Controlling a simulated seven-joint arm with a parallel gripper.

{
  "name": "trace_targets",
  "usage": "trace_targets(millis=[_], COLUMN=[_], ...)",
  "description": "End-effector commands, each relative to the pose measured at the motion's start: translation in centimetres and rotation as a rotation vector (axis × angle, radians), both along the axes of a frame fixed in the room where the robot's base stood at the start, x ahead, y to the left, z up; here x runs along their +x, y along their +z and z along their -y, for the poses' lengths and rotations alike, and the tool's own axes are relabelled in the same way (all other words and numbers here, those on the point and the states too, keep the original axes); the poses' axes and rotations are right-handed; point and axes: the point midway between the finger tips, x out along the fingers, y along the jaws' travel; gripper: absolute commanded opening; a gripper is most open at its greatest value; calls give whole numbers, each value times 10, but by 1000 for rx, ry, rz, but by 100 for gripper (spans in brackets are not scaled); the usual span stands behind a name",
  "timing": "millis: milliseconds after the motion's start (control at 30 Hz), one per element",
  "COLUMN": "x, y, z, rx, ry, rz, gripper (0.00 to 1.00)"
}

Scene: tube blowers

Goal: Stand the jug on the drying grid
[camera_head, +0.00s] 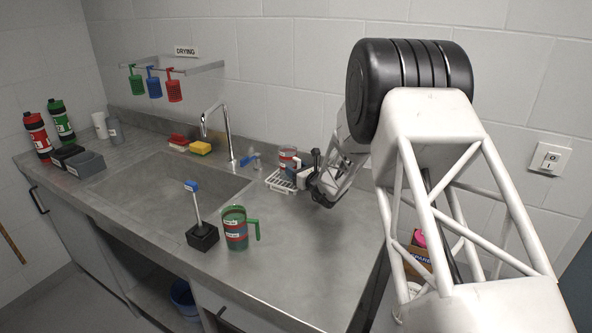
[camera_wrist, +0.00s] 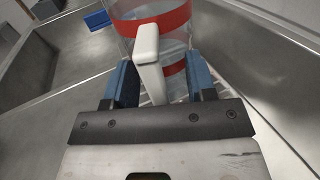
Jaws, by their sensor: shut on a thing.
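A clear jug with red bands and a white handle (camera_wrist: 150,50) fills the top of the wrist view. My gripper (camera_wrist: 160,82) is shut on its handle, with a blue-padded finger on each side. In the head view this jug (camera_head: 287,157) is partly hidden by my gripper (camera_head: 303,172), and it looks upright. The white drying grid (camera_head: 276,182) lies on the counter right of the tap, directly below the jug. Whether the jug's base touches the grid is hidden.
A green-handled jug (camera_head: 236,229) and a brush in a black holder (camera_head: 202,236) stand at the counter's front. The tap (camera_head: 228,135) and sink (camera_head: 165,190) are left of the grid. The right counter (camera_head: 310,245) is clear.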

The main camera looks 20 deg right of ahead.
Motion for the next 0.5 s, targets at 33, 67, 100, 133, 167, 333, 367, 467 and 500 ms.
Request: trace_targets(millis=[33, 67, 100, 133, 167, 333, 367, 467, 500], x=[0, 0, 0, 0, 0, 0, 0, 0, 0], y=[-1, -1, -1, -1, -1, 0, -1, 0, 0], z=[0, 0, 0, 0, 0, 0, 0, 0, 0], rx=[0, 0, 0, 0, 0, 0, 0, 0, 0], ry=[0, 0, 0, 0, 0, 0, 0, 0, 0], rz=[0, 0, 0, 0, 0, 0, 0, 0, 0], gripper=[53, 57, 63, 68, 73, 78, 78, 78, 78])
